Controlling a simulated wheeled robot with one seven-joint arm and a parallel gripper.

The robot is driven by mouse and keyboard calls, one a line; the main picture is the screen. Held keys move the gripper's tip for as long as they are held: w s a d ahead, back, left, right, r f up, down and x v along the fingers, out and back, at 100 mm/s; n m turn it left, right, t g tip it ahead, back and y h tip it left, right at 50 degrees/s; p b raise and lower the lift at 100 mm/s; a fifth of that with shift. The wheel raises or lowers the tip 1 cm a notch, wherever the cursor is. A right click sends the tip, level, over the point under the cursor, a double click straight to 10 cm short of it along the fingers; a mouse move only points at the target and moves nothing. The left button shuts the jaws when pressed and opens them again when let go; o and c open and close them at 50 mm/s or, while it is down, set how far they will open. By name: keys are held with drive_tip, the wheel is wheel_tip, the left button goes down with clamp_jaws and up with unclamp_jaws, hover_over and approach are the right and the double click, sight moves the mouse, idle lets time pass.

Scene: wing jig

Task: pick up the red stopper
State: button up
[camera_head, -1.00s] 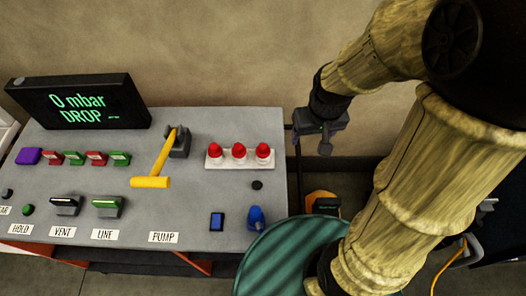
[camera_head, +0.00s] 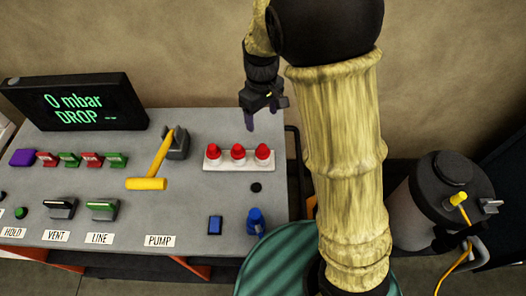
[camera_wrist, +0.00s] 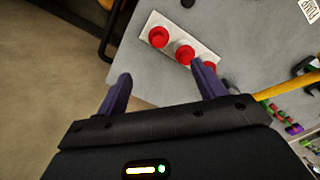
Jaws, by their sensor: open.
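Three red stoppers stand in a row in a white rack (camera_head: 240,166) at the right back of the grey table: a left one (camera_head: 212,151), a middle one (camera_head: 238,151) and a right one (camera_head: 263,152). My gripper (camera_head: 262,118) is above and behind the right end of the rack, open and empty. In the wrist view the stoppers (camera_wrist: 159,36) lie beyond the fingertips (camera_wrist: 160,75). There the right finger partly covers one end stopper, and nothing is between the fingers.
A yellow-handled pump lever (camera_head: 160,160) stands left of the rack. A blue bottle-like object (camera_head: 256,221) and a blue button (camera_head: 215,225) are in front. A black display (camera_head: 75,103) reads "0 mbar DROP". A grey canister (camera_head: 440,205) stands on the right.

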sight(263, 147)
wheel_tip(263, 147, down, 11)
drive_tip(key=shift+f+p, duration=0.15)
drive_tip(key=shift+p, duration=0.9)
drive_tip(key=shift+w+d+f+p, duration=0.1)
drive_tip(key=shift+f+p, duration=0.95)
drive_tip(key=shift+f, duration=1.55)
drive_tip(key=c, duration=1.1)
drive_tip(key=shift+o, duration=0.2)
